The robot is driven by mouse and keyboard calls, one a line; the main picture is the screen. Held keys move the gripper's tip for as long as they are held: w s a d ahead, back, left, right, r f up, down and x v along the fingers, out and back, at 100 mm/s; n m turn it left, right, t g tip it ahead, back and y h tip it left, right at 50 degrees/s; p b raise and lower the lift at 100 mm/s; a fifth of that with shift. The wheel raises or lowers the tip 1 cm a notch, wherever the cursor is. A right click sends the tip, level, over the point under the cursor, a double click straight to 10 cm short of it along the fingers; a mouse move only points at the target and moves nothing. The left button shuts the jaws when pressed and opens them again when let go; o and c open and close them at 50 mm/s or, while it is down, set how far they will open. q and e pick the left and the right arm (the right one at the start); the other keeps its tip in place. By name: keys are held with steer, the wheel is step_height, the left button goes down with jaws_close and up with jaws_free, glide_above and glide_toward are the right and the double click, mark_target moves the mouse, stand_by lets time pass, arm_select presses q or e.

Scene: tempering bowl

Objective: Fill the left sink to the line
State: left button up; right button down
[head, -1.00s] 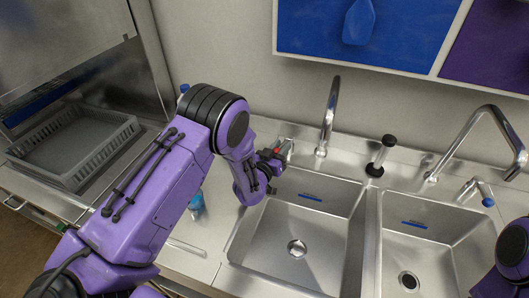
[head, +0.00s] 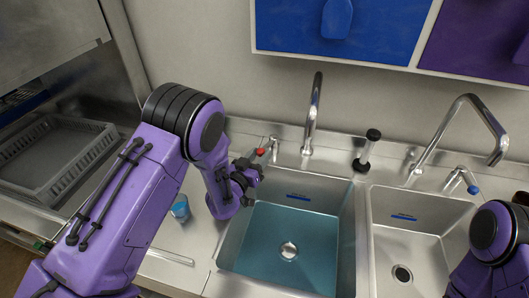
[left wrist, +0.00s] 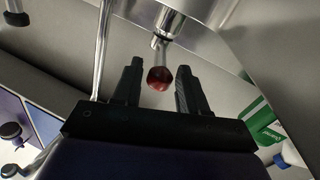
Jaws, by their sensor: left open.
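The left sink (head: 225,247) holds blue-green water (head: 265,265) over its floor. A round metal drain piece (head: 289,250) shows through the water. A short blue line (head: 298,196) marks the back wall, above the water's visible edge. A curved metal spout (head: 313,115) stands behind this sink. A tap lever with a red tip (head: 261,152) is at its back left. My left gripper (head: 258,168) is open just beside the lever. In the left wrist view, the red tip (left wrist: 160,77) shows between the spread fingers (left wrist: 157,88). My right gripper is out of view.
The right sink (head: 378,240) looks empty, with its own blue line (head: 404,217), spout (head: 470,105) and blue-tipped lever (head: 473,189). A black-capped upright piece (head: 367,150) stands between the sinks. A blue cup (head: 180,209) and a grey rack (head: 60,160) are left.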

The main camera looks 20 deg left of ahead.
arm_select(q)
steer(key=shift+s+a+b, duration=0.15)
steer(key=shift+s, duration=0.7)
steer(key=shift+s+a+b, duration=0.1)
steer(key=shift+s+b, duration=0.05)
steer(key=shift+s, duration=0.7)
